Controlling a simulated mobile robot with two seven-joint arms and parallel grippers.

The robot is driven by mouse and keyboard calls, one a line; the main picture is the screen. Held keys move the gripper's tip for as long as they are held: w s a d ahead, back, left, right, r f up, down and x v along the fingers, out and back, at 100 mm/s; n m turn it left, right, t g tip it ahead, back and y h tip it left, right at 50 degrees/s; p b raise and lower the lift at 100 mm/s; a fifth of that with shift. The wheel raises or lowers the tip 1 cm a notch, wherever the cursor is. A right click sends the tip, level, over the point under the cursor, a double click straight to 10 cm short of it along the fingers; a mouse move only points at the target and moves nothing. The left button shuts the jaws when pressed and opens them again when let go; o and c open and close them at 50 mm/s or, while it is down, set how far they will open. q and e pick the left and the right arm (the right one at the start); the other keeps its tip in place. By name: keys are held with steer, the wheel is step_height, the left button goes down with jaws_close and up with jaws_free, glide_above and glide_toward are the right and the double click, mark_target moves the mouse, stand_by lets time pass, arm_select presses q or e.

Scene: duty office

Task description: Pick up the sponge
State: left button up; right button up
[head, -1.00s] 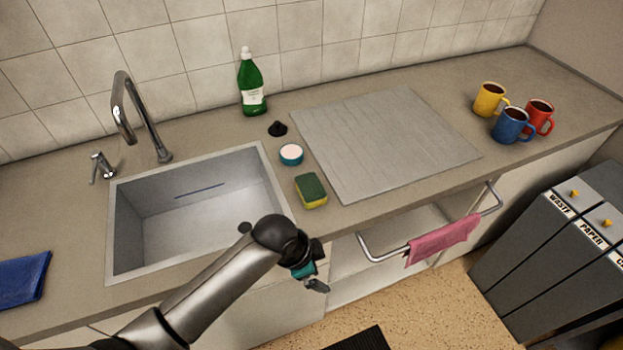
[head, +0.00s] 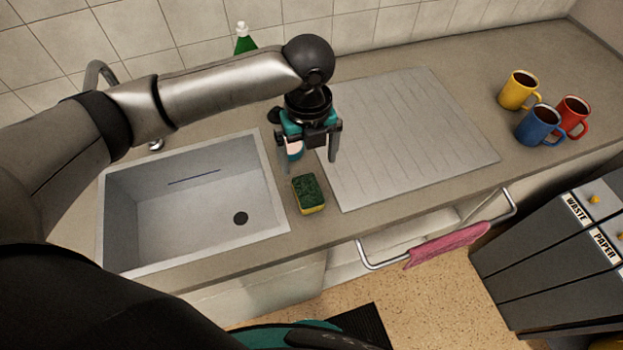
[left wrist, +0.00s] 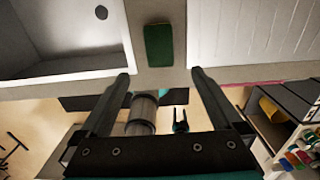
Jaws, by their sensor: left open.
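The sponge (head: 308,193) is green on top with a yellow lower layer. It lies flat on the counter strip between the sink and the ridged drainboard. My left gripper (head: 309,165) is open and empty, pointing down above and just behind the sponge in the head view. In the left wrist view the sponge (left wrist: 158,45) lies beyond the gap between the spread fingers (left wrist: 160,75), not between them. A small dark forked part with teal, possibly my right gripper (left wrist: 180,122), shows low in that view; its state is unclear.
The sink (head: 190,215) is left of the sponge, the drainboard (head: 410,140) right. The green bottle (head: 244,40) stands behind my arm. Several mugs (head: 540,125) are far right. A pink towel (head: 447,245) hangs on the front rail.

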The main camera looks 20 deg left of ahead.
arm_select(q)
glide_toward(308, 190)
steer(key=shift+s+d+f, duration=0.25)
steer(key=shift+s+f, duration=0.15)
steer(key=shift+s, duration=0.1)
step_height(308, 190, down, 3)
steer(key=shift+r, duration=0.1)
steer(key=shift+w+f, duration=0.1)
steer(key=shift+f, duration=0.8)
steer(key=shift+w+f, duration=0.1)
steer(key=shift+f, duration=0.25)
steer(key=f, duration=0.3)
steer(key=shift+w+a+f+b, duration=0.1)
steer(key=shift+w+a+b, duration=0.15)
steer(key=shift+b, duration=0.15)
steer(key=shift+f, duration=0.5)
steer(key=c, duration=1.3)
arm_select(e)
steer(key=s, duration=0.2)
steer(key=s+f, duration=0.1)
steer(key=shift+s+f+g, duration=0.1)
steer(key=shift+s+g, duration=0.2)
steer(key=shift+s, duration=0.05)
